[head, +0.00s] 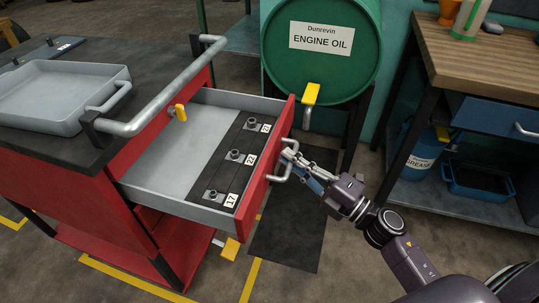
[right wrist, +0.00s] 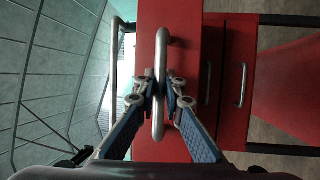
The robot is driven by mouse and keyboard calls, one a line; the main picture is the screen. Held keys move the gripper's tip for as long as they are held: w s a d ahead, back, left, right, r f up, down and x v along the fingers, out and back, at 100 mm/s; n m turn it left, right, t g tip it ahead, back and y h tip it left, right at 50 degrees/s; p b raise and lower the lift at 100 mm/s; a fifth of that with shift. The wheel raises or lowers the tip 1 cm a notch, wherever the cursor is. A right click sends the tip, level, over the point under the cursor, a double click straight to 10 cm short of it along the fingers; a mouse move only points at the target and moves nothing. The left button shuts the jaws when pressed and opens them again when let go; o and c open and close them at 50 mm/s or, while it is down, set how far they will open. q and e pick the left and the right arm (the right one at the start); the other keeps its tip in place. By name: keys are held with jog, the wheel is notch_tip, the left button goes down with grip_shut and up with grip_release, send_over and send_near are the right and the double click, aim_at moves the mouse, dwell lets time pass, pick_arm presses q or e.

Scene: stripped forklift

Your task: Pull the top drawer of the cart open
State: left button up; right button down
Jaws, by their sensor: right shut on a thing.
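The red cart (head: 75,200) has a dark top and stands at the left in the head view. Its top drawer (head: 170,150) is pulled well out, and its grey inside shows. A dark rail with several numbered sockets lies in it. My right gripper (head: 289,156) comes in from the right and is shut on the drawer's metal bar handle (head: 281,177). In the right wrist view the fingers (right wrist: 161,92) close on the upright-looking handle bar (right wrist: 160,55) in front of the red drawer front (right wrist: 185,65). My left gripper is not in view.
A grey tray (head: 55,90) and push bar (head: 165,95) are on the cart top. A green oil drum (head: 320,75) with a yellow tap stands behind the drawer. A workbench (head: 470,60) is at the right. Floor lies between.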

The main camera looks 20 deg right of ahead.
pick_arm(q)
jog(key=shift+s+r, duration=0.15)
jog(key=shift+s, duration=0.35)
pick_arm(e)
jog(key=shift+s+d, duration=0.7)
jog(key=shift+d, duration=0.2)
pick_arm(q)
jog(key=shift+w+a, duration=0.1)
pick_arm(e)
jog(key=c, duration=2)
grip_release()
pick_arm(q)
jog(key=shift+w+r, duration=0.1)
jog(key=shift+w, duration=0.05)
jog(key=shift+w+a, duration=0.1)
pick_arm(e)
jog(key=v, duration=1.2)
